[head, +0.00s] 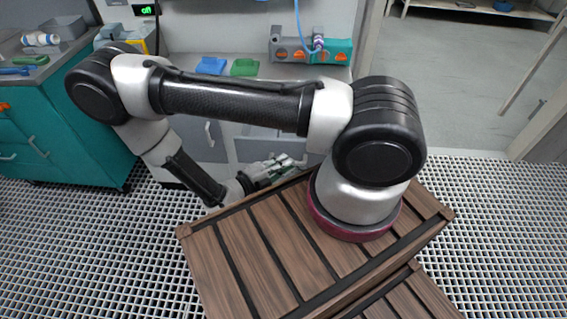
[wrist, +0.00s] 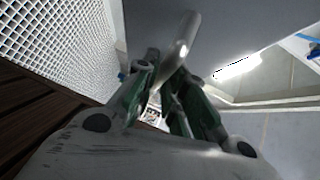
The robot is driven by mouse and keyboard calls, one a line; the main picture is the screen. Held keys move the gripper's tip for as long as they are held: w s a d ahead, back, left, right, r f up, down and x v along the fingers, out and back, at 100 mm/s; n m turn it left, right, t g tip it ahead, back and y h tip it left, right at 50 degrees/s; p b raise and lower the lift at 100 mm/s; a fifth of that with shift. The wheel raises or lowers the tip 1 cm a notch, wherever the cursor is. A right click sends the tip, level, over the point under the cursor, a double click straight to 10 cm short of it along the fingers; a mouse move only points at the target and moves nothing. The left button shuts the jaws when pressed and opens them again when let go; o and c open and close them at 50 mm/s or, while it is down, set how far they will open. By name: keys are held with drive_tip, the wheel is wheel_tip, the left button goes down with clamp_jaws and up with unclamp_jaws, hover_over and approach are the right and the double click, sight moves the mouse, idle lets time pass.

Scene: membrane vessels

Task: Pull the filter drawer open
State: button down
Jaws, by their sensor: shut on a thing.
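My gripper (head: 283,164) is low in front of the grey cabinet in the head view, at the drawer front (head: 258,148). In the wrist view, the green-sided fingers (wrist: 165,72) are shut on a pale round bar, the drawer handle (wrist: 184,40). The handle runs up and away between the fingertips, close to the grey drawer face (wrist: 240,28). In the head view my arm covers much of the drawer, and the handle is hard to make out.
A blue tray (head: 211,66) and a green tray (head: 245,67) lie on the counter, with a valve manifold (head: 312,48) at the right. A teal cabinet (head: 70,135) stands at the left. The grated floor (head: 90,240) is clear beside my wooden deck.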

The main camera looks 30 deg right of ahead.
drive_tip(key=c, duration=1.5)
unclamp_jaws()
drive_tip(key=v, duration=0.7)
drive_tip(key=shift+a, duration=0.3)
